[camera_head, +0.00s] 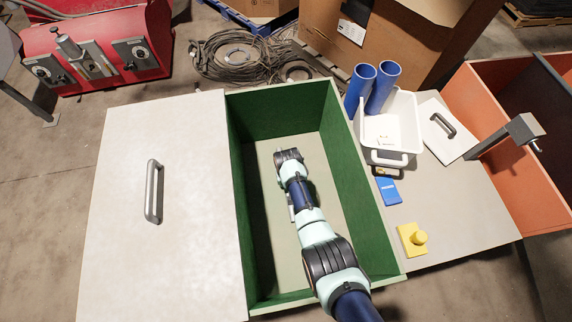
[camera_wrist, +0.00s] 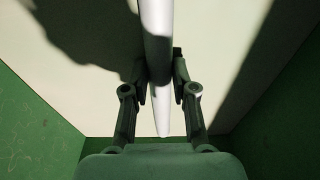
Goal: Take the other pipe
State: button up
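My gripper (camera_head: 288,156) is down inside the green box, over its pale floor. In the wrist view my gripper (camera_wrist: 162,75) has its two fingertips close against both sides of a pale grey pipe (camera_wrist: 157,18), and appears shut on it. The pipe runs lengthwise between the fingers, from the top edge to an end near the gripper's base. A dark shadow crosses its middle. In the head view my arm hides most of it; a pale sliver (camera_head: 291,207) beside the arm may be its end. Two blue tubes (camera_head: 359,84) (camera_head: 384,82) stand upright behind the white bin.
The green box (camera_head: 354,165) has high walls around my arm. A pale lid with a handle (camera_head: 160,260) lies to its left. A white bin (camera_head: 404,105), a blue block (camera_head: 389,191) and a yellow knobbed block (camera_head: 410,239) stand on the right. An orange crate (camera_head: 500,105) is beyond.

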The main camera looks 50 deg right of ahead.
grip_shut()
notch_tip(320, 180, up, 20)
jog(key=p, duration=1)
jog(key=shift+p, duration=0.35)
